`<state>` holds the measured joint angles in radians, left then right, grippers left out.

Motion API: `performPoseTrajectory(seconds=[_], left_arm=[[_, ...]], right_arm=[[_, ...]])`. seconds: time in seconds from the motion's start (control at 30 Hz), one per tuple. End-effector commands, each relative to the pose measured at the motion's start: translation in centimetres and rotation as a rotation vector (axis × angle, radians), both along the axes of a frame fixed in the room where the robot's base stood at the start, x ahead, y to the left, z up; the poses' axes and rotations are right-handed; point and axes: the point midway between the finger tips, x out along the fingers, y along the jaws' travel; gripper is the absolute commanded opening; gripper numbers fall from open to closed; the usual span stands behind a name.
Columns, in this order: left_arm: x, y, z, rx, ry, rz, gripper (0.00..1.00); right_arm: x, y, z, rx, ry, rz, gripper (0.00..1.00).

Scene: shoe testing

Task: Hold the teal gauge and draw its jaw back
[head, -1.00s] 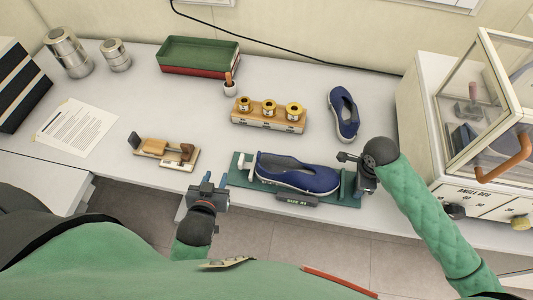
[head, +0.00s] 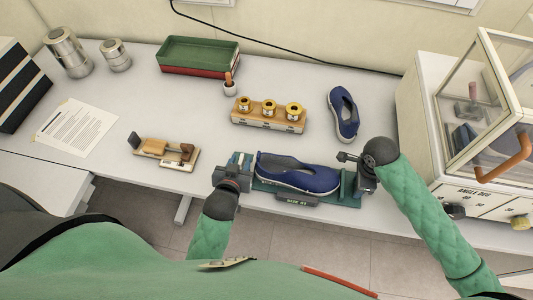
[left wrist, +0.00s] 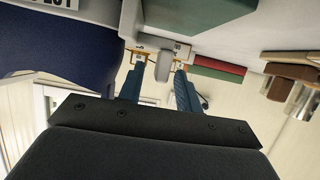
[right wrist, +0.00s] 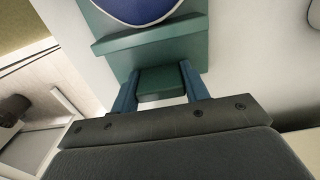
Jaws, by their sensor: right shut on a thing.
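The teal gauge (head: 347,186) lies along the table's front edge with a dark blue shoe (head: 298,176) on it. My right gripper (head: 364,182) is shut on the gauge's right end; the right wrist view shows its fingers either side of a teal end block (right wrist: 162,84). My left gripper (head: 236,163) is at the gauge's left end, left of the shoe. In the left wrist view its blue fingers stand open, with a pale grey piece (left wrist: 163,65), apparently the jaw, between their tips. In the head view the gripper hides most of the jaw.
A wooden device (head: 166,152) stands left of the gauge. A wooden block with brass weights (head: 268,118) and a second blue shoe (head: 344,114) are behind it. A glass-fronted machine (head: 455,190) bounds the right side. Bare table lies between the gauge and the weights.

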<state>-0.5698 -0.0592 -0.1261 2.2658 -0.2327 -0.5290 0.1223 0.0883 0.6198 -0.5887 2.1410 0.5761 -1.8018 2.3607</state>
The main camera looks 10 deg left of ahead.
Motion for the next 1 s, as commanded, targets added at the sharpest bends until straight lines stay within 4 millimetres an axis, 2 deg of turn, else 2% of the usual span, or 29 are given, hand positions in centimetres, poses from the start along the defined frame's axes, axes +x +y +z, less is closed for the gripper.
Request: performPoseTrajectory(seconds=[0.1,0.3,0.67,0.7,0.87,1.0], left_arm=[[1.4,0.0,-0.6,0.000,-0.001,0.000,0.35],[2.8,0.0,-1.2,0.000,0.000,0.000,0.35],[3.2,0.0,-1.3,0.000,0.000,0.000,0.35],[3.2,0.0,-1.3,0.000,0.000,0.000,0.33],[3.2,0.0,-1.3,0.000,0.000,0.000,0.01],[3.2,0.0,-1.3,0.000,0.000,0.000,0.00]], right_arm=[[0.0,0.0,0.0,0.000,0.000,0.000,0.18],[0.0,0.0,0.0,0.000,0.000,0.000,0.18],[0.0,0.0,0.0,0.000,0.000,0.000,0.18],[0.0,0.0,0.0,0.000,0.000,0.000,0.18],[0.0,0.0,0.0,0.000,0.000,0.000,0.18],[0.0,0.0,0.0,0.000,0.000,0.000,0.18]])
